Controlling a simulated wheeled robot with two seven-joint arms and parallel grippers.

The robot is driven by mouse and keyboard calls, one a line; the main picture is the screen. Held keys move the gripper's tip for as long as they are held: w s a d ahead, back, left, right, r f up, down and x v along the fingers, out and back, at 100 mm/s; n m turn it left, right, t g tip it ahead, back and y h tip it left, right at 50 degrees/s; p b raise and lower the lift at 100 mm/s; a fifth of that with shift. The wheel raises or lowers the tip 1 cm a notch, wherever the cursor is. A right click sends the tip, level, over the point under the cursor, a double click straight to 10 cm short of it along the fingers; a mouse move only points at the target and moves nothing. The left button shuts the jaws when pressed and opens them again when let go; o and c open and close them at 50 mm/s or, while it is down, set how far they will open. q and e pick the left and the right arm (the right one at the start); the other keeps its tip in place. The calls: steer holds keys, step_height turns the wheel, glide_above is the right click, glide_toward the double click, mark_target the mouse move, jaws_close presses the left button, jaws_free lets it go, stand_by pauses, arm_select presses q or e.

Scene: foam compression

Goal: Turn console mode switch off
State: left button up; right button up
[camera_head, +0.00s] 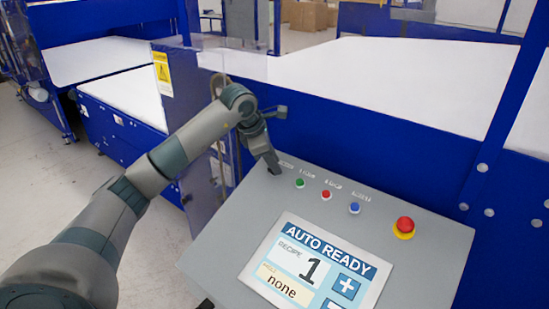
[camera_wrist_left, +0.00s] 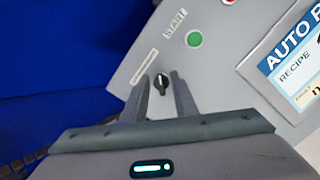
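The console mode switch, a small black knob (camera_wrist_left: 161,83), sits on the grey console (camera_head: 225,247) beside a white label strip in the left wrist view. In the head view it is hidden behind my left gripper (camera_head: 274,168), which points down at the console's upper left corner. In the left wrist view my left gripper (camera_wrist_left: 160,77) is open, with one finger on each side of the knob. I cannot tell whether the fingers touch it. The screen (camera_head: 310,268) reads "AUTO READY", recipe 1. My right gripper is not in view.
Green (camera_head: 300,183), red (camera_head: 326,194) and blue (camera_head: 354,208) buttons run right of the switch, then a red emergency stop (camera_head: 404,227) on a yellow base. A blue machine frame (camera_head: 400,150) with a white bed stands behind the console. A clear panel (camera_head: 205,130) stands left.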

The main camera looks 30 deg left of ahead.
arm_select(q)
steer(key=shift+w+f, duration=0.15)
steer(key=shift+f, duration=0.15)
jaws_close()
